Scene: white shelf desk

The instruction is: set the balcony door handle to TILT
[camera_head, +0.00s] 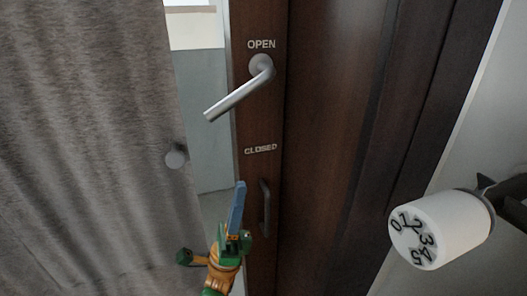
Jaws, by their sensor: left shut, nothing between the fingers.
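The silver lever handle (238,92) is on the dark brown balcony door (325,130). Its round pivot is at the upper right, and the lever slants down to the left. The word OPEN is printed above the pivot and CLOSED is printed below the lever; I see no TILT label. My left gripper (238,190), green and orange with a blue finger, is below the handle and apart from it. It is shut and empty, pointing up in front of the door edge. My right gripper is not in view.
A dark vertical pull grip (265,207) is on the door just right of my left gripper. A grey curtain (85,130) hangs at the left, with a small grey knob (176,155) at its edge. A white numbered dial (440,228) stands out at the lower right.

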